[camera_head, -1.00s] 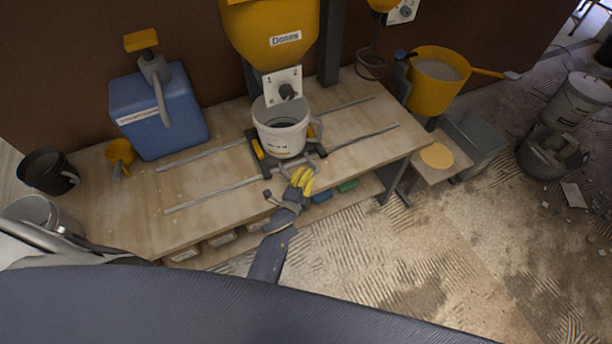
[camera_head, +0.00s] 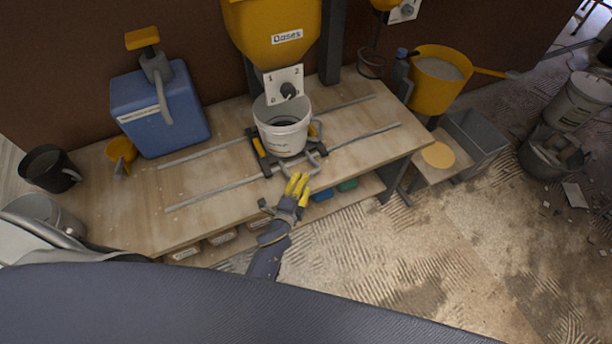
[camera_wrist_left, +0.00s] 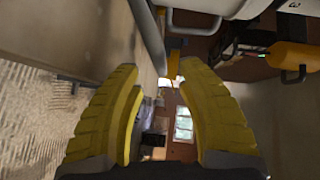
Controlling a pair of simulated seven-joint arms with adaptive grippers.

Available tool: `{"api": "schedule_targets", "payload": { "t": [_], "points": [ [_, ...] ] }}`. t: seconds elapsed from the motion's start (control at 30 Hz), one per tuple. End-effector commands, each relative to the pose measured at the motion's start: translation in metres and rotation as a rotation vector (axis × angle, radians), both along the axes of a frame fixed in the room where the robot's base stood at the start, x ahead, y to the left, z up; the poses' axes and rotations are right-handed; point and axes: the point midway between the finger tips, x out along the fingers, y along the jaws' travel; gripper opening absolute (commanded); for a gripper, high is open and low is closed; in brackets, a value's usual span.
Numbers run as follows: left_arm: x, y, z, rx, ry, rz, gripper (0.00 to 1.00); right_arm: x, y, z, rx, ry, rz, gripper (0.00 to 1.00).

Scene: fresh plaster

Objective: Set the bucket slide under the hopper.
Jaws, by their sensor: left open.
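The yellow hopper (camera_head: 272,30) labelled "Doses" hangs over the bench, with a white dial plate (camera_head: 284,85) on its spout. The white bucket (camera_head: 283,128) stands upright on the bucket slide (camera_head: 258,150), directly below the spout as seen from the head. The slide, dark with yellow parts, sits across two metal rails and has a grey handle (camera_head: 295,165) at its front. My left gripper (camera_head: 297,185) is open and empty, just in front of the handle and apart from it. In the left wrist view its yellow fingers (camera_wrist_left: 165,105) are spread, with a grey bar (camera_wrist_left: 148,35) beyond them. My right gripper is not seen.
A blue container (camera_head: 160,115) with a pump, a yellow scoop (camera_head: 121,152) and a dark jug (camera_head: 48,169) stand at the bench's left. A yellow tub (camera_head: 438,82) stands beyond the right end. Small bins sit on the shelf below. The rails (camera_head: 355,135) are clear on both sides.

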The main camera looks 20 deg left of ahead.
Motion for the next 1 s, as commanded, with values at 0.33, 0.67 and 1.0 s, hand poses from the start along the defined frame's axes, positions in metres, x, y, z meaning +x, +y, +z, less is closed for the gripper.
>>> {"api": "schedule_targets", "payload": {
  "t": [0.33, 0.67, 1.0],
  "points": [
    [-0.054, 0.006, 0.007, 0.000, 0.001, 0.001, 0.38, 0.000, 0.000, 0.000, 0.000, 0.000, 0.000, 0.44],
    [-0.072, 0.008, 0.010, 0.001, 0.000, 0.001, 0.38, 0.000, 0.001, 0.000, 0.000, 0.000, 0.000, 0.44],
    [-0.073, 0.008, 0.011, 0.001, 0.000, 0.001, 0.38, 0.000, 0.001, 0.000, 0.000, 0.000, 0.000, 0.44]
  ]
}}
